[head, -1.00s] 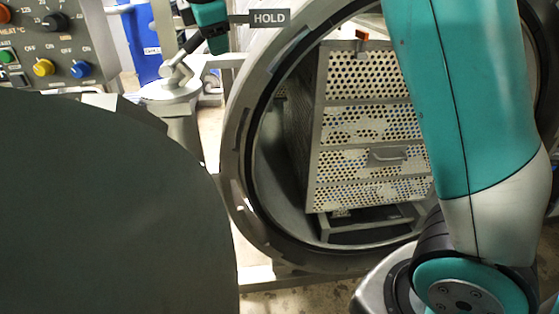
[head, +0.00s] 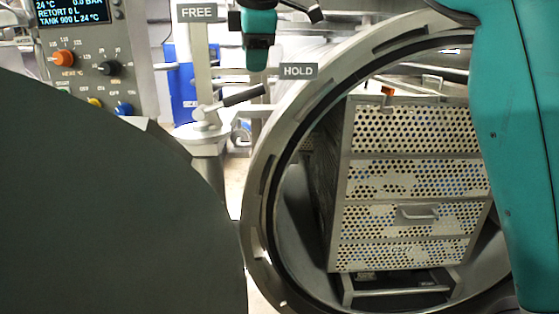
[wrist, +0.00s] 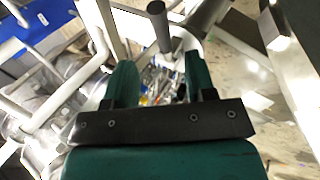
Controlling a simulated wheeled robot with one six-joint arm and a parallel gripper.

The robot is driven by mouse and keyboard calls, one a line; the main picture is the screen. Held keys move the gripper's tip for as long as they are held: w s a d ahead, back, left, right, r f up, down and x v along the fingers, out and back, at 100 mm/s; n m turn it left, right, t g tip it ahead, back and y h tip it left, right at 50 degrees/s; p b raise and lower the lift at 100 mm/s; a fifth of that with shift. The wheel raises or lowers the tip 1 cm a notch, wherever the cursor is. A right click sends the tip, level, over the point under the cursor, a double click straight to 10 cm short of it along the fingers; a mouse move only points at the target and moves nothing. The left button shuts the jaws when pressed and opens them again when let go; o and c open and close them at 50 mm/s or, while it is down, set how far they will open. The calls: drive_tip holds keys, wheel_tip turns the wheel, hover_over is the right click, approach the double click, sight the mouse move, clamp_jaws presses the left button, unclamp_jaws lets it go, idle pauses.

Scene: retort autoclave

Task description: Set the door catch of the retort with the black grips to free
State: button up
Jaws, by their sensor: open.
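The door catch is a lever with a black grip (head: 243,95) on a metal post (head: 204,147), left of the open retort (head: 262,170). The lever slants up to the right, towards the HOLD sign (head: 298,71); the FREE sign (head: 197,12) stands upper left. My gripper (head: 257,68) is open and appears just above the grip's outer end, seemingly apart from it. In the wrist view, the open fingers (wrist: 160,76) show nothing held between them; a dark cylinder, likely the black grip (wrist: 158,25), lies beyond their tips.
A control panel (head: 85,62) with knobs is at the upper left. A large dark round surface (head: 100,200) fills the lower left. A perforated basket stack (head: 412,180) sits inside the retort. A blue object (head: 182,85) stands behind the post.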

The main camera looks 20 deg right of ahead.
drive_tip(key=d+p+v, duration=0.1)
drive_tip(key=p+v, duration=0.3)
drive_tip(key=v, duration=0.4)
drive_tip(key=s+f+m+g+y+b, duration=0.1)
drive_tip(key=s+f+b, duration=0.3)
drive_tip(key=f, duration=0.8)
drive_tip(key=s+a+f+m+g+y+b, duration=0.1)
drive_tip(key=s+f+m+b, duration=0.2)
drive_tip(key=f, duration=1)
drive_tip(key=shift+s+a+g+b, duration=0.35)
drive_tip(key=shift+s+b, duration=0.75)
drive_tip(key=shift+s, duration=0.85)
drive_tip(key=shift+d, duration=0.1)
